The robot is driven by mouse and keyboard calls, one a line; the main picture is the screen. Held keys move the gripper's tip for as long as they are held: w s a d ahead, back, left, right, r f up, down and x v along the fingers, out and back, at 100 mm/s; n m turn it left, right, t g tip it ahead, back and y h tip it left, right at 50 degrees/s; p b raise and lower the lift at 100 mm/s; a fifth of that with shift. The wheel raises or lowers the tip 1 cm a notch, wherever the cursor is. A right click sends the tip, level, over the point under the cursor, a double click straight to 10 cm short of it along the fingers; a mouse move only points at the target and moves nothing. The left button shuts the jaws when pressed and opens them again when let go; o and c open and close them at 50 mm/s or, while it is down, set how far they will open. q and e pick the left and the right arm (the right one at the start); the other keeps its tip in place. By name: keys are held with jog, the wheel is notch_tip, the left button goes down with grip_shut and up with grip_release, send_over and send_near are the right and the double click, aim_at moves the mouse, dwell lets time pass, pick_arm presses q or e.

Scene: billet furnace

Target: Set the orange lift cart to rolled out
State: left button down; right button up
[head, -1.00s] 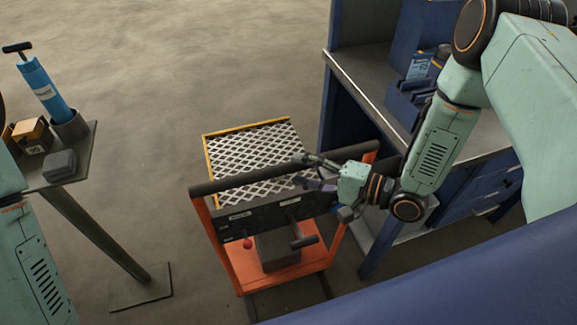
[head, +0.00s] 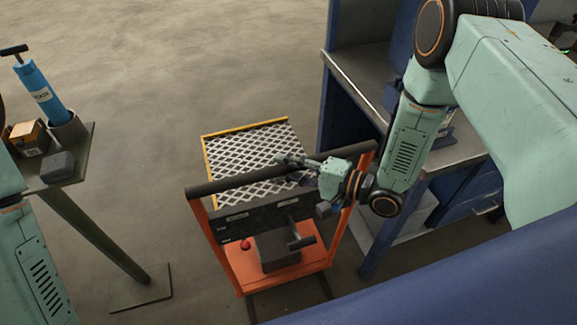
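The orange lift cart (head: 232,272) stands on the floor in the middle of the head view. It has a dark push bar (head: 230,186) across its orange uprights, a black panel, a red knob (head: 245,244) and a yellow-edged mesh platform (head: 245,150) behind. My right gripper (head: 283,159) reaches in from the right above the push bar, its fingers pointing left over the mesh. Its fingers look parted, with nothing seen between them; whether it touches the bar cannot be told. My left gripper is out of view; only part of the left arm shows at the left edge.
A blue workbench (head: 345,75) with a grey top stands right of the cart. A small stand (head: 92,135) at left carries a blue pump (head: 42,92), a box and a grey block. Rails show under the cart. The floor behind the cart is clear.

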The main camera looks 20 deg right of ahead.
jog(key=shift+a, duration=0.15)
jog(key=shift+c, duration=1.4)
grip_shut()
jog(key=shift+s, duration=0.15)
